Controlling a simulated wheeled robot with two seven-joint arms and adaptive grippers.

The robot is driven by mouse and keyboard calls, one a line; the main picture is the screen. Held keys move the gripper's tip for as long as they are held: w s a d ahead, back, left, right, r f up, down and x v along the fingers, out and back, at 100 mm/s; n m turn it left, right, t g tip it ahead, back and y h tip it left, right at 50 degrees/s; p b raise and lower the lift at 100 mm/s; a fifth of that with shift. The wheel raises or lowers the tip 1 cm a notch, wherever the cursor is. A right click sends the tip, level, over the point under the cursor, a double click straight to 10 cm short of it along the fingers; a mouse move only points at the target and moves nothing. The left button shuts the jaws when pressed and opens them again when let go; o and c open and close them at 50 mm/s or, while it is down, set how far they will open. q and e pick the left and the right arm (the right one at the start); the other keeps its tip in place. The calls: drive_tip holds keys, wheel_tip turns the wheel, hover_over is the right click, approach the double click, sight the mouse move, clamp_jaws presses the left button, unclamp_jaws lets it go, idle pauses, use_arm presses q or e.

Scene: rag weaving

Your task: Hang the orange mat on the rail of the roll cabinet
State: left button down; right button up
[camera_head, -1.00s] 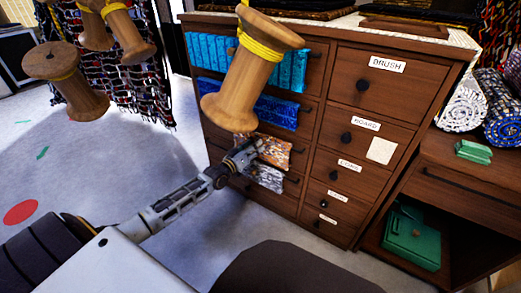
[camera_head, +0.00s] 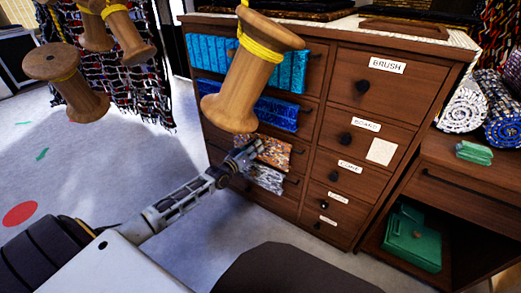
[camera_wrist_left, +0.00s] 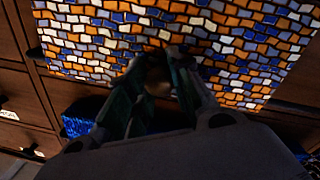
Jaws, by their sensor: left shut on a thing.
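The orange mat (camera_head: 274,152), patterned with orange, white and blue patches, is at the left drawer column of the brown roll cabinet (camera_head: 333,110). It fills the upper part of the left wrist view (camera_wrist_left: 100,30). My left gripper (camera_head: 244,156) is at the mat's left side in the head view and is shut on it. Its fingers (camera_wrist_left: 160,85) lie against the mat, with a brown rounded thing between them that I cannot identify. The rail behind the mat is hidden, so I cannot tell whether the mat rests on it. My right gripper is out of view.
A blue mat (camera_head: 262,110) and a turquoise mat (camera_head: 208,58) hang above, and a grey patterned mat (camera_head: 266,179) below. A large wooden spool (camera_head: 243,85) covers part of the cabinet. An open compartment with a green box (camera_head: 412,237) stands right.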

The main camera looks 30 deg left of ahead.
sight(254, 136)
use_arm(q)
drive_tip(key=shift+r, duration=0.1)
idle(0.3)
drive_tip(key=shift+r+p, duration=1.5)
drive_tip(key=shift+p, duration=0.2)
idle(0.5)
drive_tip(key=shift+r, duration=0.15)
drive_tip(key=shift+r+p, duration=1.25)
drive_tip(key=shift+p, duration=0.1)
drive_tip(key=shift+d+f, duration=0.1)
idle(0.7)
